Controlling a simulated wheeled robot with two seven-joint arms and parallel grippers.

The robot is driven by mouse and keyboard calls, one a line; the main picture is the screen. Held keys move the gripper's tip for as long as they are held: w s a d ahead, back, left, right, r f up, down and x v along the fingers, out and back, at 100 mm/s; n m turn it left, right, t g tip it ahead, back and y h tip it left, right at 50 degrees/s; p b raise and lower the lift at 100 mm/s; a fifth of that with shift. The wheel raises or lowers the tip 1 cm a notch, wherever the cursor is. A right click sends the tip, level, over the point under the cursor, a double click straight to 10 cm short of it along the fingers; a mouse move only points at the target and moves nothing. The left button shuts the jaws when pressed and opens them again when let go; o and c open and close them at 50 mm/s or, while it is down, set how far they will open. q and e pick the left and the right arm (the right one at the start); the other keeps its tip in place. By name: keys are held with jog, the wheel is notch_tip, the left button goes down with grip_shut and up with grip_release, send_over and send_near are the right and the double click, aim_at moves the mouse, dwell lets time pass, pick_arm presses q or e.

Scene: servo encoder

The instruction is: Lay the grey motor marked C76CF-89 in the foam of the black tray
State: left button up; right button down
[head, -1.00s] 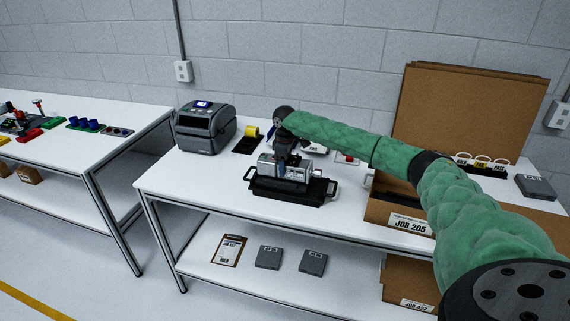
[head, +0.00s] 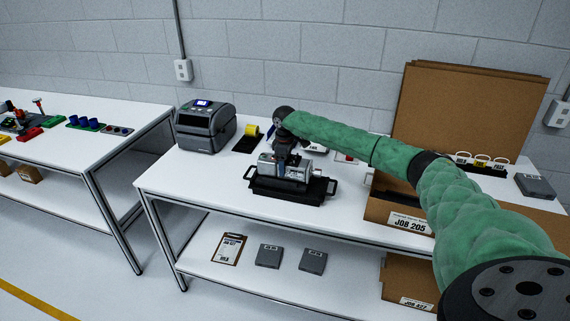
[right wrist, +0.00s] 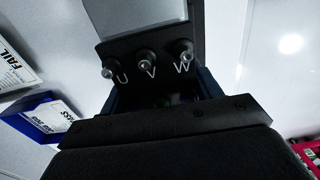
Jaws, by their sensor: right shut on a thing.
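The grey motor (head: 296,170) is at the black tray (head: 285,194) on the white table in the head view. It lies lengthwise over the tray; I cannot tell whether it rests in the foam or hangs just above it. My right gripper (head: 282,160) comes down from above and is shut on the motor. In the right wrist view the motor's black terminal plate (right wrist: 147,62) shows, marked U, V and W with three studs. The fingers are mostly hidden there. The marking C76CF-89 is not legible. My left gripper is not in view.
A label printer (head: 205,127) and a yellow roll (head: 251,131) stand left of the tray. A cardboard box marked JOB 205 (head: 400,220) stands to the right. FAIL (right wrist: 15,65) and PASS (right wrist: 45,118) cards lie close by in the right wrist view.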

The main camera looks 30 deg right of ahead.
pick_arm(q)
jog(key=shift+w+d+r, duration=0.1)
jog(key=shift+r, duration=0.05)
pick_arm(e)
jog(key=shift+f, duration=0.45)
dwell(0.4)
jog(key=shift+c, duration=1.2)
grip_release()
jog(key=shift+s+f, duration=0.1)
jog(key=shift+f, duration=0.05)
jog(key=shift+r, duration=0.25)
notch_tip(320, 180, up, 6)
jog(key=b, duration=0.2)
jog(key=shift+f+b, duration=0.15)
jog(key=shift+b, duration=0.2)
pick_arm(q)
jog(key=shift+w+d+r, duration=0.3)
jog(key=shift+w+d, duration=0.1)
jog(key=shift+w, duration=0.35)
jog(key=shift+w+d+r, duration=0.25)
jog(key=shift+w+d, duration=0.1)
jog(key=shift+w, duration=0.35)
pick_arm(e)
jog(key=shift+r, duration=0.95)
